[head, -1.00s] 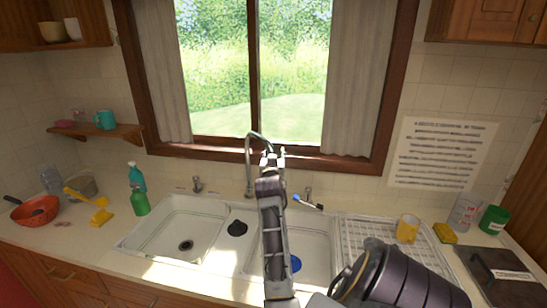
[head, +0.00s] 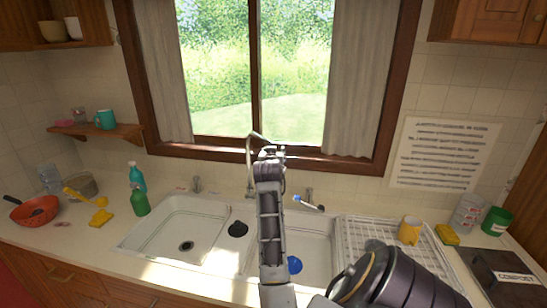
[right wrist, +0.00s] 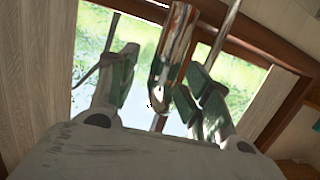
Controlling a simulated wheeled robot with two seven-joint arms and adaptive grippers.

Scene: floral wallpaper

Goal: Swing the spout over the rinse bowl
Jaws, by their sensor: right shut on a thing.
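The tap spout (head: 249,152) is a thin metal arch rising behind the double sink, in front of the window. My right gripper (head: 269,153) is at the arch's upper end, with my arm hiding part of it. In the right wrist view, my right gripper (right wrist: 160,88) has its fingers on either side of a shiny metal tube (right wrist: 177,45) and is shut on the spout. The sink has a left bowl (head: 165,235) with a dark drain and a right bowl (head: 310,250) with a blue round thing. I cannot tell which is the rinse bowl. My left gripper is not in view.
Tap handles (head: 197,184) stand left and right of the spout. A blue-tipped brush (head: 308,202) lies behind the right bowl.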

